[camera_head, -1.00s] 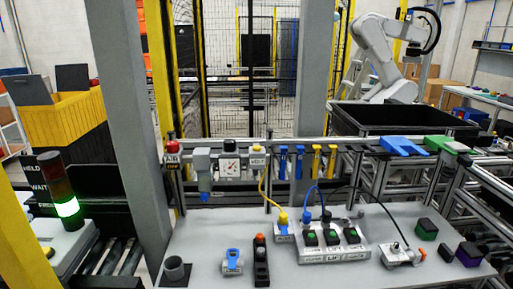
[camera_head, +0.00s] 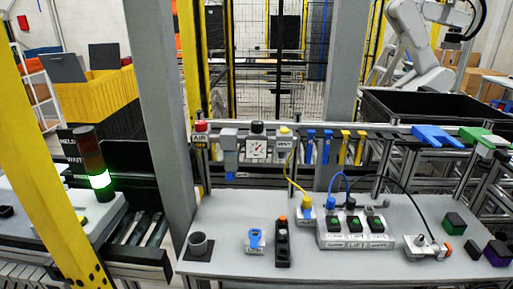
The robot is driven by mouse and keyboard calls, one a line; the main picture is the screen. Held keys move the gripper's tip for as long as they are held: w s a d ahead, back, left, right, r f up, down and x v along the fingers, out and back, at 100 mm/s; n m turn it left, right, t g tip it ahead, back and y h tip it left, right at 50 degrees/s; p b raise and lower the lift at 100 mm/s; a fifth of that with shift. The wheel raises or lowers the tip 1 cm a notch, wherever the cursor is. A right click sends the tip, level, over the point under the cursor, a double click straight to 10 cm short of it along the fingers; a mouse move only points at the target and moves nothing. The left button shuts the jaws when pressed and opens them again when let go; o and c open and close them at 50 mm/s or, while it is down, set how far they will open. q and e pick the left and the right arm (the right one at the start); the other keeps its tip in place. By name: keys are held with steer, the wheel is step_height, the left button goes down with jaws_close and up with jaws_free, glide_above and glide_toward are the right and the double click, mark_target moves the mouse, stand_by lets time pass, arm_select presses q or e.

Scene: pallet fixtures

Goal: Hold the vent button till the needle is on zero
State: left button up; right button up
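The vent station (camera_head: 284,145) is a small pale box with a label that appears to read VENT, on the rail behind the grey table. A yellow button (camera_head: 284,131) sits on its top, with nothing touching it. Neither of my grippers is in view.
A red button (camera_head: 201,126) marked AIR is left of the gauge. The grey table (camera_head: 220,222) holds a cup (camera_head: 199,244), a blue-topped fitting (camera_head: 256,238), a block of switches (camera_head: 350,241) and cables. A signal tower (camera_head: 95,165) glows green. The table's left middle is bare.

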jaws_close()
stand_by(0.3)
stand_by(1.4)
